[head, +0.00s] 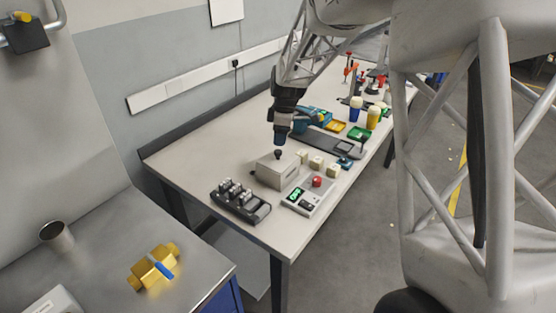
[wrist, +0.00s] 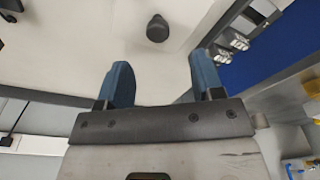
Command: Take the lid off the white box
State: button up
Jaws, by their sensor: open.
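The white box (head: 272,177) stands on the long workbench, with its lid on top. A dark round knob (head: 278,154) sits on the lid. The knob also shows in the wrist view (wrist: 157,28), on a pale surface, beyond the fingertips and roughly centred between them. My gripper (head: 281,142) points down just above the box and knob in the head view. In the wrist view its two blue fingers (wrist: 162,78) are spread apart with nothing between them. The exact gap between fingertips and knob is hard to judge.
A black tray with several metal pieces (head: 240,201) is left of the box. A device with a green display and red button (head: 308,195) is in front. Colored bins (head: 335,126) are farther back.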

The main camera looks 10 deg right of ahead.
aim_at(278, 151)
jog(key=shift+a+f, duration=0.15)
jog(key=shift+f, duration=1.15)
jog(key=shift+w+a+f, duration=0.15)
jog(key=shift+f, duration=2.45)
jog(key=c, duration=1.1)
jog(key=shift+r, duration=0.2)
